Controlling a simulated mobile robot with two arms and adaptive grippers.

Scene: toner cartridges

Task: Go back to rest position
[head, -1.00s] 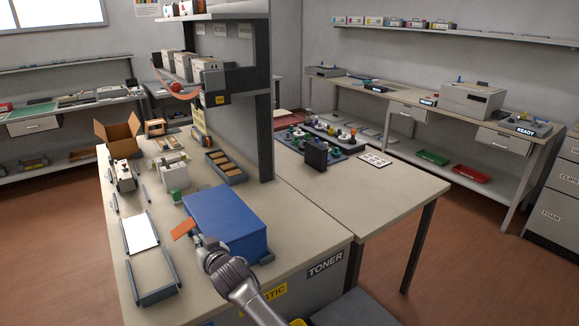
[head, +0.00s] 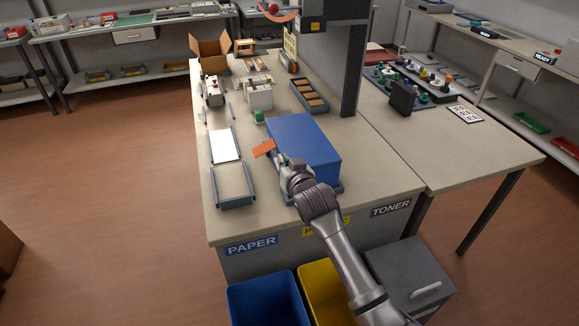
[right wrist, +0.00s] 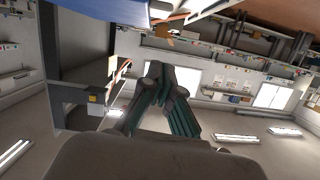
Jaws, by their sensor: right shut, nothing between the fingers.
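My right gripper (head: 281,160) is at the near left side of a large blue box (head: 305,140) on the worktable (head: 385,170). It is shut and empty; its fingers also show in the right wrist view (right wrist: 165,72), drawn together. An orange flat piece (head: 263,148) shows just beyond the fingertips, beside the blue box. I cannot tell whether the gripper touches the box. My left gripper is not in view.
Below the table's front stand a blue bin (head: 268,302), a yellow bin (head: 322,290) and a grey bin (head: 410,268). A grey open frame (head: 233,187), an open cardboard box (head: 211,52) and a dark post (head: 355,70) stand on the table.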

